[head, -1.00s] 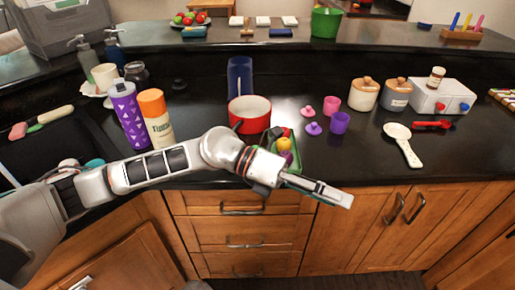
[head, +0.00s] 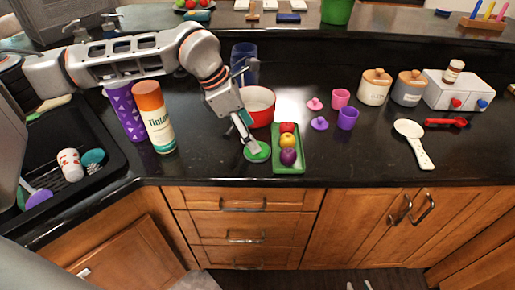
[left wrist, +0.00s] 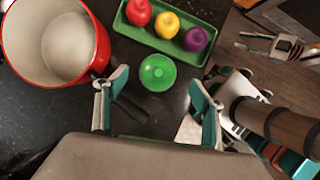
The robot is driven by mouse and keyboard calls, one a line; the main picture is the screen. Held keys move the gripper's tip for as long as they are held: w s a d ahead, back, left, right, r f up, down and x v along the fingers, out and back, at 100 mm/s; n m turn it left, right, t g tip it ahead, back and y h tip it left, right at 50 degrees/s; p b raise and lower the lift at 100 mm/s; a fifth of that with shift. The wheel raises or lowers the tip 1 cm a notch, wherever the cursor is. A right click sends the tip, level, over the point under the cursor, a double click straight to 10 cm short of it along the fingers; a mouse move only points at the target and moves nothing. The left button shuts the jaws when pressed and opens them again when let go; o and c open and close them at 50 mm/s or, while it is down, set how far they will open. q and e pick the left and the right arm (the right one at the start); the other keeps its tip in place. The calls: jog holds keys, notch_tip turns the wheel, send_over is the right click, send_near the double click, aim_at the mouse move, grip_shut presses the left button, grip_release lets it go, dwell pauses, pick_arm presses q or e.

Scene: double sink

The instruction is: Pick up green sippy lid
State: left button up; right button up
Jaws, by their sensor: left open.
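The green sippy lid (head: 258,152) is a small round disc on the black counter, between the red pot (head: 262,107) and the green tray (head: 289,163). My left gripper (head: 251,146) is open, pointing down at the lid. In the left wrist view the lid (left wrist: 157,73) shows whole, ahead of and between the two separated fingers, with nothing held. Part of the lid is covered by a finger in the head view. My right gripper (head: 359,286) shows only its two separated tips at the bottom edge; it also appears in the left wrist view (left wrist: 275,45), low by the cabinets.
The tray holds toy fruit, red, yellow and purple, close to the lid. A blue cup (head: 244,62) stands behind the pot. An orange-capped bottle (head: 154,116) stands left. Pink and purple cups (head: 347,118) are to the right. The counter's front edge is near.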

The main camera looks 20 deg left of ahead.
pick_arm(q)
jog(key=shift+p+x, duration=0.45)
jog(key=shift+x, duration=2.3)
jog(key=shift+a, duration=0.15)
jog(key=c, duration=1)
